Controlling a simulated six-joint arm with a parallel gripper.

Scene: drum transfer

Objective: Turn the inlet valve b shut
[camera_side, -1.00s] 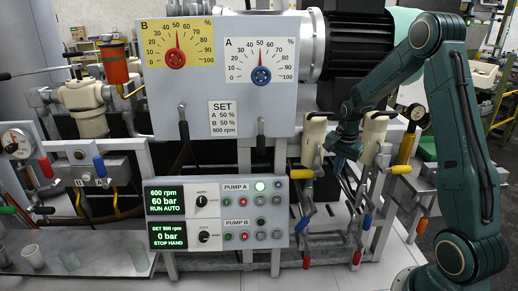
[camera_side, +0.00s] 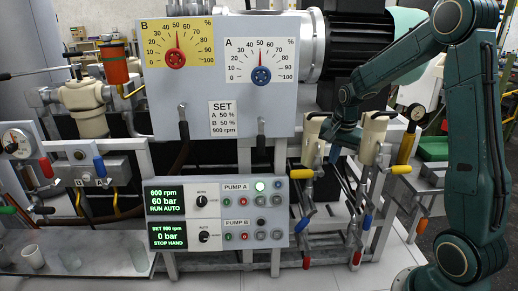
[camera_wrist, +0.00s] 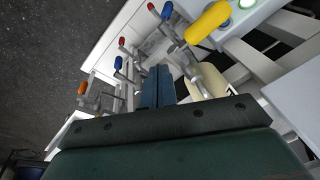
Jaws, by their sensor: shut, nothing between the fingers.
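No label on the right-hand valves is readable, so I cannot tell which is inlet valve b. In the side view, two cream-coloured bodies stand right of the control panel, the left one (camera_side: 313,132) and the right one (camera_side: 374,135). Below them are levers with a yellow handle (camera_side: 307,172), a red handle (camera_side: 306,262), a blue handle (camera_side: 367,222) and another yellow handle (camera_side: 401,169). My gripper (camera_side: 334,155) points down between the cream bodies, shut and empty. In the wrist view, its closed fingers (camera_wrist: 159,70) sit left of a large yellow handle (camera_wrist: 207,22); contact is unclear.
The pump control panel (camera_side: 218,213) is just left of my gripper, below the grey gauge board (camera_side: 222,100). Clear cups (camera_side: 33,256) stand front left.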

